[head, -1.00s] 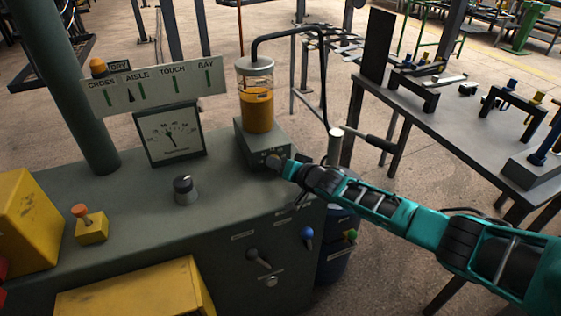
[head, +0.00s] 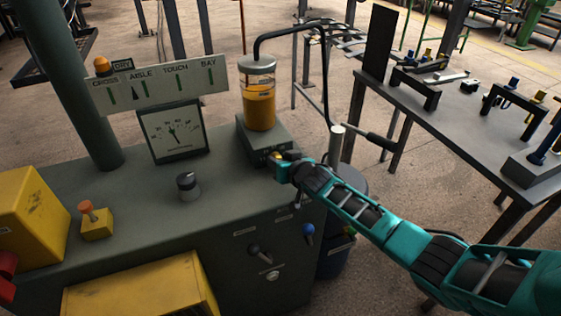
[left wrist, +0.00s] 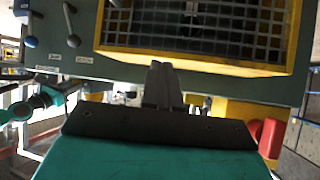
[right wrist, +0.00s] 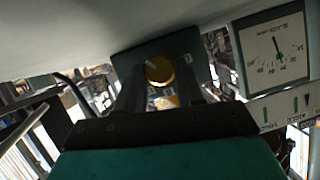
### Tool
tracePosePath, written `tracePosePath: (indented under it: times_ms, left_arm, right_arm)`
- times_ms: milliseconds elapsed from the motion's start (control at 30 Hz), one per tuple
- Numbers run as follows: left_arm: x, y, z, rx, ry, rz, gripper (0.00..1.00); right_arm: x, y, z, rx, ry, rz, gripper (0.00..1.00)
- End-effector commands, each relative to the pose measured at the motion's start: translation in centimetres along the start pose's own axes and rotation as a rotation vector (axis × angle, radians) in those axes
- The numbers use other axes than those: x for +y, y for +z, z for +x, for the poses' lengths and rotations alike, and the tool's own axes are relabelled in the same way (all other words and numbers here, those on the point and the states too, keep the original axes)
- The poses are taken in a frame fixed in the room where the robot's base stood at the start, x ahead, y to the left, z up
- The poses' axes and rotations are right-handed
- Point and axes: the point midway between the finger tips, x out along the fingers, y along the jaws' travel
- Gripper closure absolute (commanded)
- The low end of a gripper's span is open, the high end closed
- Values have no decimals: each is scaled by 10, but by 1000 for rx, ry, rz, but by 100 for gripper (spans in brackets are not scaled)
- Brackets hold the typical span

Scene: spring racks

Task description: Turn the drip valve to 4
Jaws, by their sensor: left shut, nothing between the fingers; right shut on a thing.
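The drip valve is a small brass-yellow knob (head: 277,157) on the front of the grey block (head: 246,141) under a glass jar of amber oil (head: 259,108). My right gripper (head: 283,163) is shut on this knob, its arm reaching in from the right. In the right wrist view the knob (right wrist: 159,71) shows between the two dark fingertips (right wrist: 160,88), with a light mark on its face. Marks on the block are partly hidden by the gripper and I cannot read the valve's setting. My left gripper (left wrist: 163,75) is shut and empty in the left wrist view, below a yellow-edged grating.
A dial gauge (head: 172,132), a sign board (head: 160,88) and a black knob (head: 187,185) stand on the grey cabinet top (head: 150,210). A bent black pipe (head: 290,32) rises behind the jar. Levers (head: 260,254) sit on the cabinet front. A workbench (head: 450,125) stands at right.

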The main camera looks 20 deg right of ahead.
Motion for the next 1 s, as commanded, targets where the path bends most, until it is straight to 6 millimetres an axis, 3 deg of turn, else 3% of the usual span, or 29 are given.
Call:
tracePosePath:
  times_ms: [267, 300, 367, 733, 1000]
  left_arm:
    - [0, 0, 0, -1, 0, 0, 100]
    - [0, 0, 0, -1, 0, 0, 100]
    - [0, 0, 0, -1, 0, 0, 100]
    - [0, 0, 0, 0, 0, 0, 100]
    - [0, 2, 2, 1, 0, 0, 100]
  right_arm:
    - [0, 0, 0, 0, 0, 0, 93]
    - [0, 0, 0, 0, 0, 0, 59]
    - [0, 0, 0, 0, 0, 0, 53]
    - [0, 1, -3, -1, 0, 1, 52]
    - [0, 1, -29, 0, -1, 1, 52]
